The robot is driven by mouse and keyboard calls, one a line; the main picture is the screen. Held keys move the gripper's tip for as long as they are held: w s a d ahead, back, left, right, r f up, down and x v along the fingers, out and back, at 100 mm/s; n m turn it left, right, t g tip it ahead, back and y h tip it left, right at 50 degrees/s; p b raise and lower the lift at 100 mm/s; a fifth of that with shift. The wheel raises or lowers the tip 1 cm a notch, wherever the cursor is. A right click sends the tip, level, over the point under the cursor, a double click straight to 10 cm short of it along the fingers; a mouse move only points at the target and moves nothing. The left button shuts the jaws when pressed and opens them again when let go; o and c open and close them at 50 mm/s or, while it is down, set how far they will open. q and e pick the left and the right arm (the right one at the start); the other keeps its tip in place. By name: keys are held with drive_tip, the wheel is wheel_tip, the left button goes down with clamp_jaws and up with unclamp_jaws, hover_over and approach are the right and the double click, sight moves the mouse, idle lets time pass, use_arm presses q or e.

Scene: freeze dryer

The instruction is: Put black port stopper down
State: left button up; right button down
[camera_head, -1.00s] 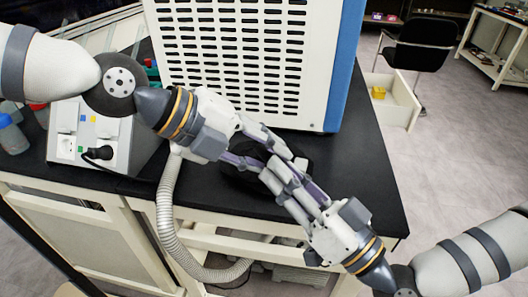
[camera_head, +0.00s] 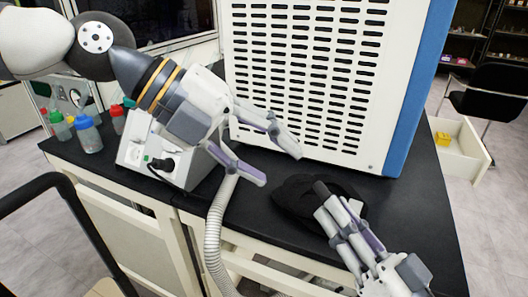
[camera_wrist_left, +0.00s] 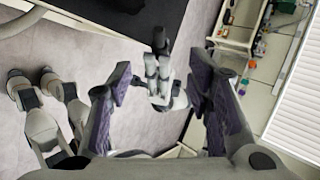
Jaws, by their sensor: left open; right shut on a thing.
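My right gripper (camera_head: 335,210) is at the lower right of the head view, shut on a small dark piece, seemingly the black port stopper (camera_head: 321,187), which sticks out past its fingertips. The stopper also shows at the tip of the right gripper in the left wrist view (camera_wrist_left: 159,40). My left gripper (camera_head: 278,165) is open and empty, up and left of the right one, in front of the white machine. Its two fingers frame the right gripper in the left wrist view. Much of the stopper is hidden by the fingers.
A black rounded object (camera_head: 290,197) lies on the black bench (camera_head: 405,215) behind the right gripper. The white vented machine (camera_head: 310,80) stands behind. A grey hose (camera_head: 215,225) hangs over the front edge. A socket box (camera_head: 150,150) and several bottles are at left. Bench at right is clear.

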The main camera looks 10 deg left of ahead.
use_arm(q)
drive_tip(key=shift+a+r, duration=0.15)
drive_tip(key=shift+c, duration=0.9)
drive_tip(key=w+a+n+g+y, duration=0.2)
drive_tip(key=w+a+n+y, duration=0.1)
drive_tip(key=w+n, duration=0.25)
drive_tip(key=d+f+n, duration=0.1)
drive_tip(key=d+f, duration=0.4)
drive_tip(key=f, duration=0.5)
drive_tip(key=shift+d+f, duration=0.35)
use_arm(e)
drive_tip(key=w+a+f+n+g+y, duration=0.3)
drive_tip(key=a+f+n+g+y, duration=0.1)
drive_tip(key=g+y, duration=0.1)
drive_tip(key=shift+w+f+n+g, duration=0.15)
drive_tip(key=shift+w+n+g, duration=0.15)
drive_tip(key=shift+g, duration=0.6)
